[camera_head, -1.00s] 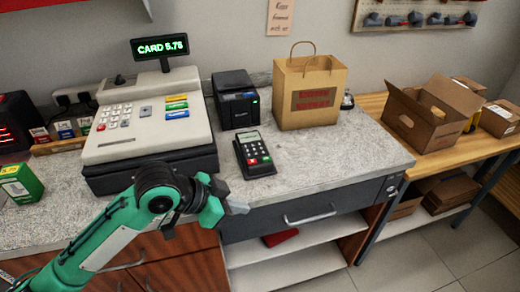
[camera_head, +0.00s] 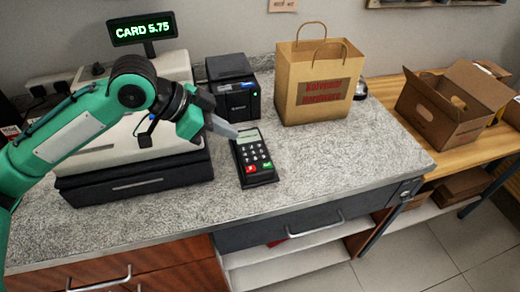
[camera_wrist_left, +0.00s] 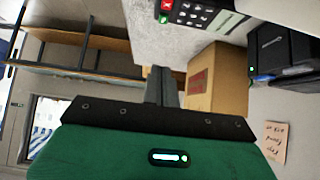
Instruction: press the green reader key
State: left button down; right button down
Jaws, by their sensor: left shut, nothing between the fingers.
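The card reader (camera_head: 246,142) lies on the speckled counter with its screen away from me. Its green key (camera_head: 267,165) is at the near right corner, beside a red key (camera_head: 250,170). My left gripper (camera_head: 230,132) is shut and empty; its grey fingertips are at the reader's far left edge, by the screen, and the head view does not show whether they touch. In the left wrist view the shut fingers (camera_wrist_left: 161,86) point toward the counter, and part of the reader (camera_wrist_left: 200,16) with the green key (camera_wrist_left: 163,18) shows at the top edge. My right gripper is not in view.
A black printer (camera_head: 235,95) and a paper bag (camera_head: 318,100) stand behind the reader. The counter right of the reader (camera_head: 340,160) is clear.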

pick_arm(q)
jog(key=p, duration=0.1)
send_over(271, 164)
jog(key=a, duration=0.2)
jog(key=f, duration=0.7)
jog(key=shift+s+a+f, duration=0.15)
jog(key=shift+s+a, duration=0.05)
jog(key=shift+s, duration=0.2)
notch_tip(271, 164, down, 3)
jog(key=shift+a+r+p, duration=0.15)
jog(key=shift+r+p, duration=0.05)
jog(key=shift+p, duration=0.15)
jog(key=shift+f, duration=0.65)
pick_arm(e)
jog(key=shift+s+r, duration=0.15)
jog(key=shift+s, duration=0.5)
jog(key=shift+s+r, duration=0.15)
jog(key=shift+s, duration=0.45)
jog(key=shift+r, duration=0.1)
